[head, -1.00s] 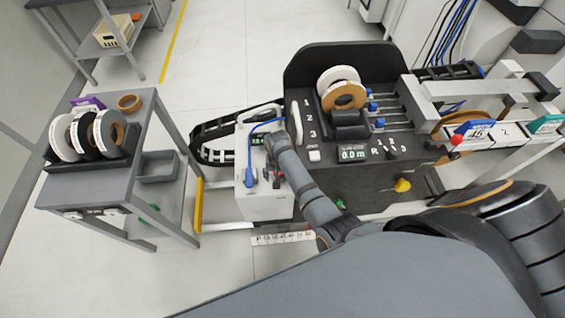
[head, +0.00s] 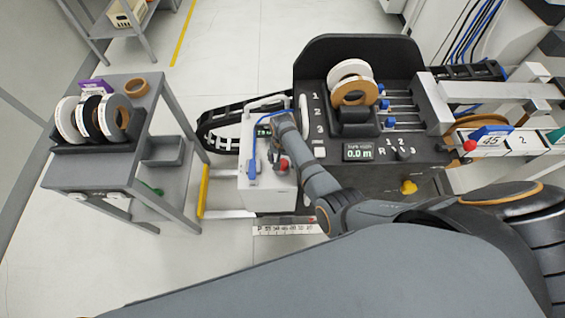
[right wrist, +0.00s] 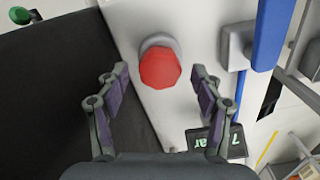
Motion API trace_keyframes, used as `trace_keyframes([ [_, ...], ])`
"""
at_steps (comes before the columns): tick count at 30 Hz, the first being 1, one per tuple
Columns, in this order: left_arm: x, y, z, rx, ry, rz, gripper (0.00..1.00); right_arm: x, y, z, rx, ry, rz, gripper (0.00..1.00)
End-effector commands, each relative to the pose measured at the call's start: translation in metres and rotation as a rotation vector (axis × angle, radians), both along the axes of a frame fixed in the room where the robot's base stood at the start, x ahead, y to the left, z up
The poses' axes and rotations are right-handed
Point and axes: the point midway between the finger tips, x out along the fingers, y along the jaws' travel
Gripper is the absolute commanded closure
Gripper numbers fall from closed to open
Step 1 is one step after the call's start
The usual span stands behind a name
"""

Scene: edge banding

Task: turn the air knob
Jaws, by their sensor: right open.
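The air knob (head: 284,164) is red and sits on top of the white box unit. In the right wrist view the red knob (right wrist: 160,69) stands on a grey collar, ahead of and between my open fingers, with a visible gap on each side. My right gripper (head: 279,153) is over the white box in the head view, its fingers small and partly hidden by my arm. In the right wrist view my right gripper (right wrist: 160,75) is open and empty. My left gripper is not in view.
A dark display (right wrist: 226,138) with green characters lies near the right finger. A blue handle (head: 251,167) stands left of the knob. The black machine panel (head: 330,110) adjoins the white box (head: 267,195) on the right. A grey cart (head: 85,172) with tape rolls stands left.

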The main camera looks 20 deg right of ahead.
Motion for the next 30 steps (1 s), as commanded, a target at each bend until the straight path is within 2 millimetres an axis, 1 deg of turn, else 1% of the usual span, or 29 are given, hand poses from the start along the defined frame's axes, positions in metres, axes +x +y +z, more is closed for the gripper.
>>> trace_keyframes([
  [1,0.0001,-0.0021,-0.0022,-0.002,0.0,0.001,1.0,-0.0002,-0.0003,-0.0058,-0.001,0.001,0.0,0.33],
  [3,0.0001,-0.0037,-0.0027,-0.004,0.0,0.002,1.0,-0.0002,-0.0003,-0.0091,0.0,0.0,0.0,0.33],
  [11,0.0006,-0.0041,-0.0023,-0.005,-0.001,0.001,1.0,-0.0003,-0.0004,-0.0103,0.0,0.0,-0.001,0.33],
  [23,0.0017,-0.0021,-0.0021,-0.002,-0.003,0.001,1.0,-0.0004,-0.0003,-0.0101,0.0,0.0,0.0,0.86],
  [24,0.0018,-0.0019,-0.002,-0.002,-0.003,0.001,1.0,-0.0003,-0.0004,-0.0101,0.0,0.0,0.0,0.87],
  [30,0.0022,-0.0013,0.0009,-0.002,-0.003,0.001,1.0,-0.0003,-0.0004,-0.0092,-0.001,0.001,0.026,0.87],
])
